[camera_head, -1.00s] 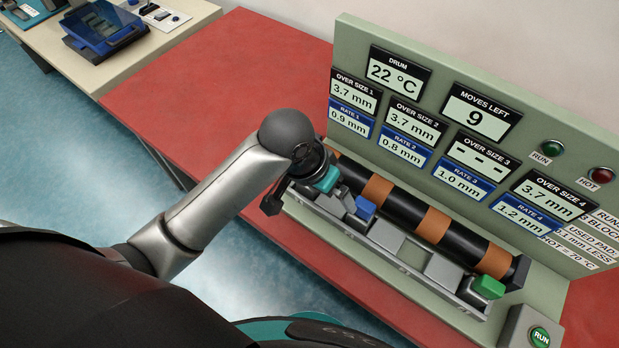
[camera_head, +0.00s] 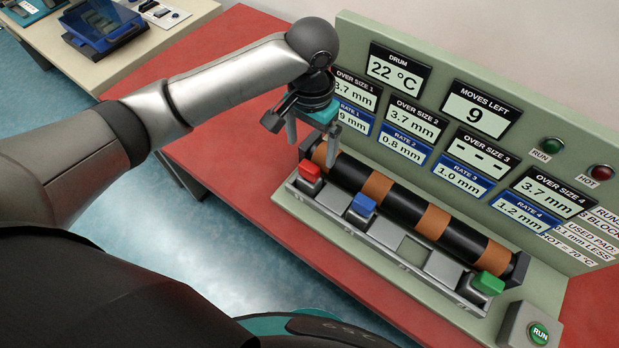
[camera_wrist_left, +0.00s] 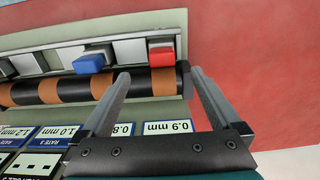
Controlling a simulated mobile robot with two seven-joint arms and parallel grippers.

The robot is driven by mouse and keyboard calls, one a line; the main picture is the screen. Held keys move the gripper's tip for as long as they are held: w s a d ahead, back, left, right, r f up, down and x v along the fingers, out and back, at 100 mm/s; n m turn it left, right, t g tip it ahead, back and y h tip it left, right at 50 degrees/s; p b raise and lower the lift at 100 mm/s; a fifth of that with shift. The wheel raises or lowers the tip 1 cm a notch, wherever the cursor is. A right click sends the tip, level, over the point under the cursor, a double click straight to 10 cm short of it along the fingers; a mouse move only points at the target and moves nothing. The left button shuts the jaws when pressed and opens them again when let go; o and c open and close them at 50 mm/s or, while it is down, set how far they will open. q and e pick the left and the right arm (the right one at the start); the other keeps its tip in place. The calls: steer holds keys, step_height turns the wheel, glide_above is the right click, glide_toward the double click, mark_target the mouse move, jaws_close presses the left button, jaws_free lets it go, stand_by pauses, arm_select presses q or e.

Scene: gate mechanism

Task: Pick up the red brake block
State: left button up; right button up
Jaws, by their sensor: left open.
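The red brake block (camera_head: 309,171) sits in the leftmost place of the grey rail, beside the left end of the black drum. My left gripper (camera_head: 311,156) is open and empty above the drum's left end, just behind the block. Its two fingers also show in the left wrist view (camera_wrist_left: 160,72), apart with nothing between them. My right gripper is not in view.
A blue block (camera_head: 361,207) and a green block (camera_head: 488,283) sit further right along the rail (camera_head: 384,258). The black drum (camera_head: 348,173) with orange bands runs behind them. The upright display panel (camera_head: 480,145) stands behind the drum. The red table is clear to the left.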

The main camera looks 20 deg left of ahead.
mark_target(311, 167)
arm_select(q)
step_height(311, 167, down, 6)
steer(key=shift+b, duration=0.5)
step_height(311, 167, down, 5)
steer(key=shift+a+f+b, duration=0.1)
steer(key=shift+a+b, duration=0.05)
steer(key=shift+b, duration=0.45)
steer(key=shift+w, duration=0.1)
jaws_close()
